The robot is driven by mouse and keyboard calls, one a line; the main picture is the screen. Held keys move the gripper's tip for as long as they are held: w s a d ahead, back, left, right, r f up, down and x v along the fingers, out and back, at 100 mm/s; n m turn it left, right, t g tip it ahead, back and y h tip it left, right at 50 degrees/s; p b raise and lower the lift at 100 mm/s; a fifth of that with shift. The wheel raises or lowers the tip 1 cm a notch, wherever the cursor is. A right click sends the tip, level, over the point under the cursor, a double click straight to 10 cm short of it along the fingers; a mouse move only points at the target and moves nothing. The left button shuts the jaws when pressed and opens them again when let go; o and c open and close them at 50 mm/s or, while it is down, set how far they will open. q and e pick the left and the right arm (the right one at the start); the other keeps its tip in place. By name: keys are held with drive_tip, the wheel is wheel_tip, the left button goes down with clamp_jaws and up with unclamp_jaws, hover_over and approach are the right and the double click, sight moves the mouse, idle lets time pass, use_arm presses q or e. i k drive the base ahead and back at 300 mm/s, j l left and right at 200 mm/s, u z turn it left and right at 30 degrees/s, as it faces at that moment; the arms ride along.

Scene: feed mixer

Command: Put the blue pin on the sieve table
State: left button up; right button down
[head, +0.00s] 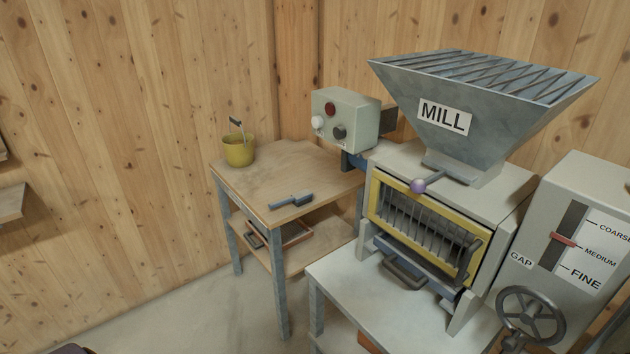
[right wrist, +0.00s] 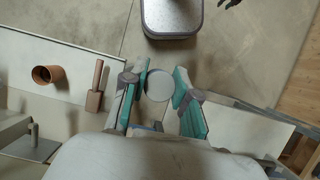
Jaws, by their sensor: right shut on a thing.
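My right gripper (right wrist: 158,76) shows in the right wrist view, its teal fingers closed on either side of a thing with a round pale grey end (right wrist: 158,86). A little blue shows just below that end, near the palm. I cannot tell whether this is the blue pin. No blue pin shows clearly in the head view. A small wooden-topped table (head: 320,172) stands left of the mill, and a pale table (head: 335,275) stands in front of it. I cannot tell which is the sieve table. My left gripper is not in view.
A yellow pot (head: 239,151) and a blue-grey brush (head: 291,200) are on the wooden table. The mill (head: 440,180) has a hopper and handwheel (head: 530,313). The right wrist view shows a brown cup (right wrist: 48,74), a wooden tool (right wrist: 96,90) and a metal container (right wrist: 172,18).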

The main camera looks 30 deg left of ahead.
sight(264, 185)
drive_tip(key=i+j+u, duration=0.1)
drive_tip(key=j+u, duration=0.35)
drive_tip(key=i+j+u, duration=0.15)
drive_tip(key=u, duration=0.3)
drive_tip(key=i+j+u, duration=0.25)
drive_tip(key=u, duration=0.2)
drive_tip(key=i+j+u, duration=0.1)
drive_tip(key=i+j, duration=0.25)
drive_tip(key=i+j+u, duration=0.1)
drive_tip(key=i+j, duration=0.2)
drive_tip(key=i, duration=0.25)
drive_tip(key=i+j, duration=0.25)
drive_tip(key=i, duration=0.25)
drive_tip(key=u, duration=0.05)
